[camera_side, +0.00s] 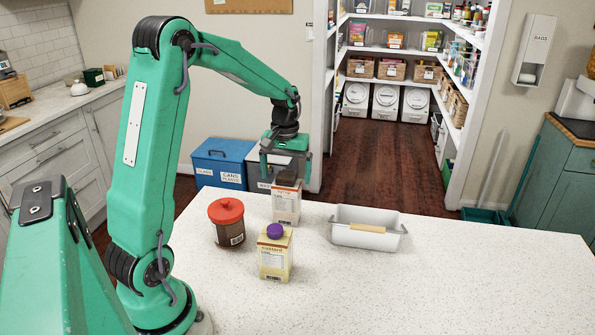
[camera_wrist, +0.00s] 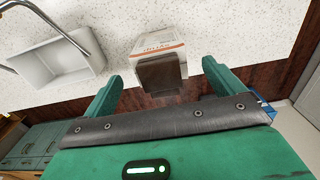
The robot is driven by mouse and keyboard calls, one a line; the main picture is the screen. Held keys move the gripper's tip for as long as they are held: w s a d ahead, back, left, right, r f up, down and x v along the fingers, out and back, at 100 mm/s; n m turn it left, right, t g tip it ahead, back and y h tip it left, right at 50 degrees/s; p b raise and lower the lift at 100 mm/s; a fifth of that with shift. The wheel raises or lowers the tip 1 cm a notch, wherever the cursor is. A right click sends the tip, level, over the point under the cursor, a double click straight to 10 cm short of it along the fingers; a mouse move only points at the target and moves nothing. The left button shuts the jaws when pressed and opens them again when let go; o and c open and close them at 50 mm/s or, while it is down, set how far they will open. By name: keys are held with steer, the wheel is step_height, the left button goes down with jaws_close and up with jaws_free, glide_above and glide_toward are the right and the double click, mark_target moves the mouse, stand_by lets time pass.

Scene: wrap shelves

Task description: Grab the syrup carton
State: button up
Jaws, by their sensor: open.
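The syrup carton (camera_side: 286,207) stands upright on the speckled white counter. It is white with an orange stripe and a brown top. My gripper (camera_side: 286,173) points down over the carton, open, with its fingers around the level of the carton's top. In the wrist view the carton (camera_wrist: 155,46) appears between the two spread fingers of my gripper (camera_wrist: 161,80), with gaps on both sides. I see no contact. The carton's lower part shows in the side view, below the fingers.
A brown jar with a red lid (camera_side: 227,226) stands left of the carton. A yellow custard carton with a purple cap (camera_side: 274,255) stands in front of it. A white tub with a wooden handle (camera_side: 345,236) stands to the right. The counter's right side is clear.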

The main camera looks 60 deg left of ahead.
mark_target(287, 186)
steer(key=shift+a+f, duration=0.1)
steer(key=shift+f, duration=2.45)
steer(key=c, duration=1.4)
steer(key=shift+w, duration=0.1)
steer(key=shift+c, duration=0.4)
steer(key=shift+r, duration=0.15)
steer(key=shift+r, duration=4.95)
